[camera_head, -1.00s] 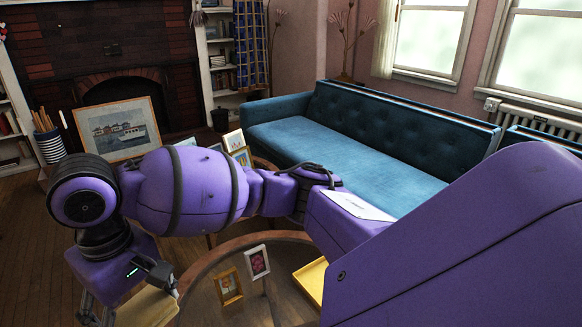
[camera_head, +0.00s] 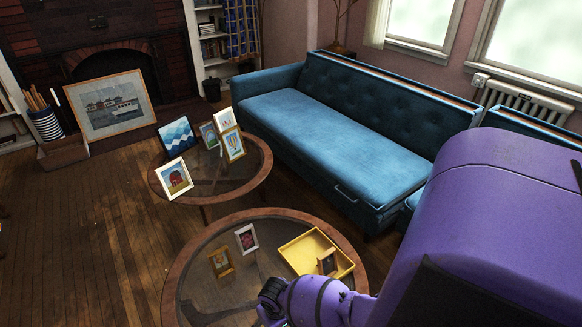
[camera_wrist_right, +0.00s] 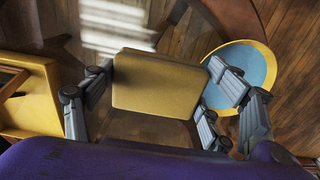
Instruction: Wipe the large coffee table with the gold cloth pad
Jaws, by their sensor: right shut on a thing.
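The gold cloth pad (camera_wrist_right: 158,85) is a flat, tan-gold block held between the fingers of my right gripper (camera_wrist_right: 160,74) in the right wrist view. The large coffee table (camera_head: 184,264) is the nearer round one in the head view, with a wooden rim and glass top. The pad appears over its glass; I cannot tell whether it touches. My left gripper is in neither current view.
On this table stand a gold frame (camera_head: 221,262), a white frame (camera_head: 247,238) and a yellow tray (camera_head: 296,252) holding a small frame (camera_head: 327,262). A blue round item with yellow rim (camera_wrist_right: 238,65) lies right of the pad. A smaller table (camera_head: 262,160) and blue sofa (camera_head: 325,140) stand behind.

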